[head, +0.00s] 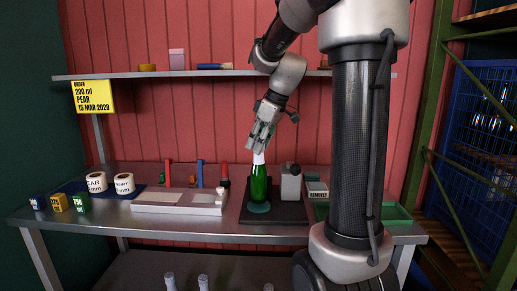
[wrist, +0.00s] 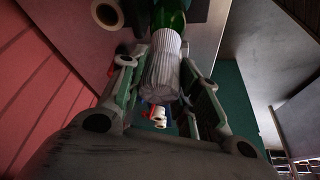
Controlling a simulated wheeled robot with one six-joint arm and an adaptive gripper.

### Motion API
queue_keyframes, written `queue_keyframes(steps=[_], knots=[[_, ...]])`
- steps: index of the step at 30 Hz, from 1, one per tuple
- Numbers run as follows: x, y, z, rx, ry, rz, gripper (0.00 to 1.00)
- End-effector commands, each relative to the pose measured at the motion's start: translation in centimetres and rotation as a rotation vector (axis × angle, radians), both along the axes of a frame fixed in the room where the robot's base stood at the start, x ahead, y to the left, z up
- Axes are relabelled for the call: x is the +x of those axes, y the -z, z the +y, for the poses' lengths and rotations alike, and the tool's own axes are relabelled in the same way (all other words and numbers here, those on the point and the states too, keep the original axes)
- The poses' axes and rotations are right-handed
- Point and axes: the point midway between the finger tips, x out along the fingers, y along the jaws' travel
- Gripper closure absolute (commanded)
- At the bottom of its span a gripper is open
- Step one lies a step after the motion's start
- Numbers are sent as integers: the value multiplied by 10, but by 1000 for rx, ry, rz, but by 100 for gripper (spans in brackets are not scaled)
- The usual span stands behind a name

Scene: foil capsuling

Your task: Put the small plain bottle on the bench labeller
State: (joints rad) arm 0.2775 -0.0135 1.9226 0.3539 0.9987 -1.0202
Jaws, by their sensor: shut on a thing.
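A green bottle (head: 259,187) with a pale, ribbed sleeve over its neck is upright at or just above a round teal pad on a dark base plate (head: 285,216). My gripper (head: 260,148) is above it, with its fingers closed around the pale top. In the wrist view the ribbed sleeve (wrist: 163,68) lies between the fingers, with green glass (wrist: 168,15) beyond it. I cannot tell whether the bottle's foot touches the pad. A grey block with a dark knob (head: 291,185) stands on the same plate. Which device is the labeller is not marked.
A long pale flat device (head: 178,204) lies left of the plate. Label rolls (head: 96,182) and small coloured blocks (head: 60,202) are at the left. A remover container (head: 317,189) and green tray (head: 397,214) are at right. Several bottle tops (head: 203,281) show below the bench.

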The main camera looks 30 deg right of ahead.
Motion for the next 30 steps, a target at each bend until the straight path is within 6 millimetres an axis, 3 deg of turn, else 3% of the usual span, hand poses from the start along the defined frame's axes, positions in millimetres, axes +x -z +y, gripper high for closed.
queue_keyframes(steps=[3, 13, 14, 17, 30], knots=[[0, 14, 0, 1, 2, 0, 100], [0, 16, 0, 0, 0, 0, 100], [0, 17, 0, -1, 0, 1, 66], [0, 17, 0, 0, 0, 0, 47], [-2, 8, -2, -1, 2, -2, 46]])
